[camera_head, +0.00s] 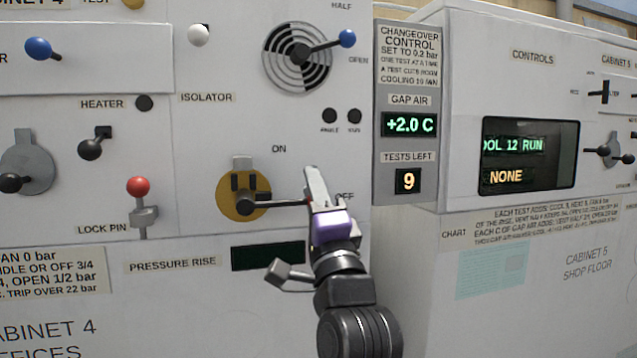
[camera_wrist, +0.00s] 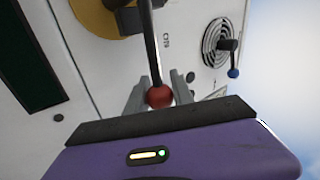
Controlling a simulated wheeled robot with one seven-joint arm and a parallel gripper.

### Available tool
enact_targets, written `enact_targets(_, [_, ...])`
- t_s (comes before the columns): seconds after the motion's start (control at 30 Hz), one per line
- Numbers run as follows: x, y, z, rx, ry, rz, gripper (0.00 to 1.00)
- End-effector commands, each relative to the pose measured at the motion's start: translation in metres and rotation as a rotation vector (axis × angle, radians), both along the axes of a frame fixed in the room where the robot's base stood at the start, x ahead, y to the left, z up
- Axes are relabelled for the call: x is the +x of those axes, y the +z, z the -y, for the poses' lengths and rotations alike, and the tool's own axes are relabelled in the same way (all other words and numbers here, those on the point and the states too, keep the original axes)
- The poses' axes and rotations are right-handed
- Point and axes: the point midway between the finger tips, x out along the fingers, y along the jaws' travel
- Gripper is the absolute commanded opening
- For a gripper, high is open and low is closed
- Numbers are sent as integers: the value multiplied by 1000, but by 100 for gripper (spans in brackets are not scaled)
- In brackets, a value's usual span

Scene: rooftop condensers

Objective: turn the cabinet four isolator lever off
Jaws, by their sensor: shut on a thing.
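The cabinet four isolator lever (camera_head: 275,202) is a black bar on a yellow disc (camera_head: 225,207). It lies about level, pointing right toward the OFF label (camera_head: 345,196); the ON label (camera_head: 279,149) is above it. In the wrist view the lever (camera_wrist: 151,45) ends in a red ball knob (camera_wrist: 160,96). My gripper (camera_head: 311,192) is at the lever's right end, its fingers shut on the red knob. In the head view my gripper hides the knob.
A red-topped lock pin (camera_head: 138,187) stands left of the disc. A blue-knobbed vent handle (camera_head: 347,38) is above right. The pressure rise display (camera_head: 268,256) below is dark. A grey control panel (camera_head: 409,155) and cabinet 5 (camera_head: 540,250) stand to the right.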

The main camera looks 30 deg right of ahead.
Motion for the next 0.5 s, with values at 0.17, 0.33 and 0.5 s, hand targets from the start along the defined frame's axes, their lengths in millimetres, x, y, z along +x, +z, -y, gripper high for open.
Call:
enact_targets(0.17, [0, 2, -3, -1, 7, 3, 0])
enact_targets(0.33, [0, 2, -3, -1, 7, 3, 46])
enact_targets(0.5, [0, 1, -2, -1, 4, 2, 50])
